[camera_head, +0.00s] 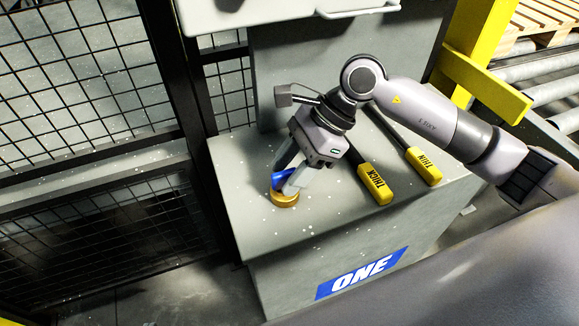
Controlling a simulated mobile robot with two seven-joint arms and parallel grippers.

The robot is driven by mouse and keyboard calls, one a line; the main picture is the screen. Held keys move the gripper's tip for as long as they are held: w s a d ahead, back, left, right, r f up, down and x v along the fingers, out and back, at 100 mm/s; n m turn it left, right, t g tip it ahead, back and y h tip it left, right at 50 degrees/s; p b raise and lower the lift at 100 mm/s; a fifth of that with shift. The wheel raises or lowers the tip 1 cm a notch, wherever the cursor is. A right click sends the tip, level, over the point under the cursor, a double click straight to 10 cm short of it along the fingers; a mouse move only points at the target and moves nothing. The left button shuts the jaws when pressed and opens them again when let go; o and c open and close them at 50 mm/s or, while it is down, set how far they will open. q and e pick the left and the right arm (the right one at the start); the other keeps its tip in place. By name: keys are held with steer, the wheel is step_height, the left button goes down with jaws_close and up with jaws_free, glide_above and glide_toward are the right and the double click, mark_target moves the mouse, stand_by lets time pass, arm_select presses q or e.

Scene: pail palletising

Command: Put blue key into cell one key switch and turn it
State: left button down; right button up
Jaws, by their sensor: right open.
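The blue key (283,181) stands at the brass key switch (284,200) on top of the grey cabinet marked ONE. It looks seated in the switch, but the fingers hide part of it. My right gripper (287,181) points down over the switch with its fingers on either side of the key. The gripper is open, and I cannot tell whether a finger touches the key. My left gripper is not in view.
Two yellow-handled tools marked THICK (376,184) and THIN (424,166) lie on the cabinet (240,160) right of the gripper. A black mesh fence (85,80) stands at the left. A yellow post (475,40) and roller conveyor (550,80) are at the right.

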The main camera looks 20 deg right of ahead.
steer(key=shift+d+r, duration=0.25)
steer(key=shift+r, duration=0.1)
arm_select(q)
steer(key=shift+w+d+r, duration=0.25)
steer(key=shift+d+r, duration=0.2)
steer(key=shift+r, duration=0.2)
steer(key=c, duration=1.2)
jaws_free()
arm_select(e)
steer(key=v, duration=0.6)
